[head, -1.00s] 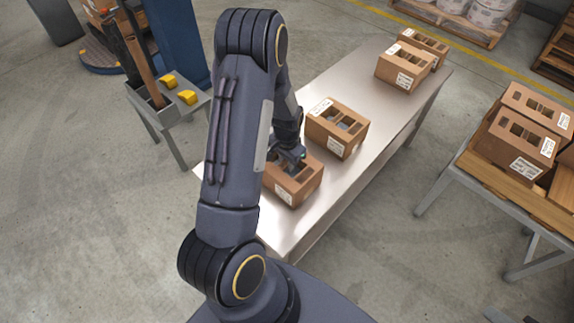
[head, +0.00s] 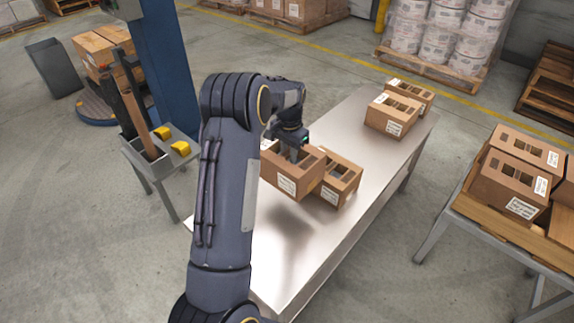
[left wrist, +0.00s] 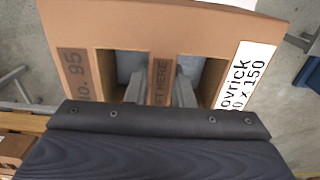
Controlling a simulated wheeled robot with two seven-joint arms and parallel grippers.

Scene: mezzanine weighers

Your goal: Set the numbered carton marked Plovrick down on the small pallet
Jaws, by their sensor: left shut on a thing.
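My left gripper (head: 293,150) is shut on the slotted top bar of a brown carton (head: 288,172) and holds it above the metal table; a dark shadow lies on the tabletop below. In the left wrist view the fingers (left wrist: 160,88) straddle a bar with partly hidden lettering ending "FT HERE". The held carton (left wrist: 215,22) shows "No. 95" and a white label reading "ovrick", its start cut off. A small wooden pallet (head: 489,223) lies on the stand at the right, with cartons on it and some bare boards in front. My right gripper is out of view.
Another carton (head: 341,182) stands on the metal table (head: 375,165), close beside the held one. Two more cartons (head: 393,113) stand at its far end. Cartons (head: 513,188) sit on the pallet. A tool stand (head: 165,158) is at the left. Floor lies between table and stand.

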